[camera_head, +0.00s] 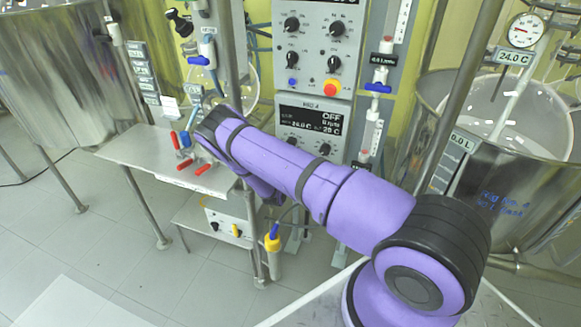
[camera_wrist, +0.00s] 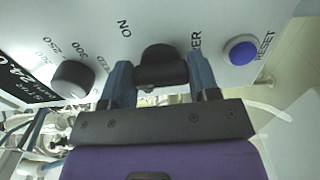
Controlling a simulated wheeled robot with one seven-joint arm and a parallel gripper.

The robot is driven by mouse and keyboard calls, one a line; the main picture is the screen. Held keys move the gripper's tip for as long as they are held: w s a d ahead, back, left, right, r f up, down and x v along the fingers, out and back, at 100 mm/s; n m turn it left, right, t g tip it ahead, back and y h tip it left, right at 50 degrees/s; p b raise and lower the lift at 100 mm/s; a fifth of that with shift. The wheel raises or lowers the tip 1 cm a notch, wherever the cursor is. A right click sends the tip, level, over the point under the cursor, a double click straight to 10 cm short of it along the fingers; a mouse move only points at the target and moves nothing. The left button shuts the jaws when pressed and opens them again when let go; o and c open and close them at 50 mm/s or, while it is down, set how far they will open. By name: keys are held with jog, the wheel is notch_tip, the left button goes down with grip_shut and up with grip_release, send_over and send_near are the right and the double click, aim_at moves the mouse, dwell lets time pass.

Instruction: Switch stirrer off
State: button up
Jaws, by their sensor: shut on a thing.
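A black switch knob (camera_wrist: 162,60) sits on a grey-white panel (camera_wrist: 175,22) in the wrist view. It lies beside the printed word ON, and letters ending in ER are partly hidden by a finger. My gripper (camera_wrist: 159,76) has its two blue fingers on either side of this knob, shut on it. In the head view my purple arm hides the gripper and the switch. The control box there has a dark display (camera_head: 311,118) reading OFF at the top, with smaller figures below.
Beside the switch are a round dark dial (camera_wrist: 72,78) with printed numbers and a blue RESET button (camera_wrist: 240,50). In the head view, a red emergency button (camera_head: 331,88) is above the display. Steel vessels stand on both sides.

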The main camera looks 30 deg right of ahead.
jog(key=shift+s+f, duration=0.1)
dwell(0.3)
jog(key=o, duration=0.9)
jog(key=shift+a, duration=0.15)
jog(key=v, duration=1)
jog(key=shift+s+a, duration=0.2)
jog(key=shift+s, duration=0.05)
jog(key=shift+a, duration=0.1)
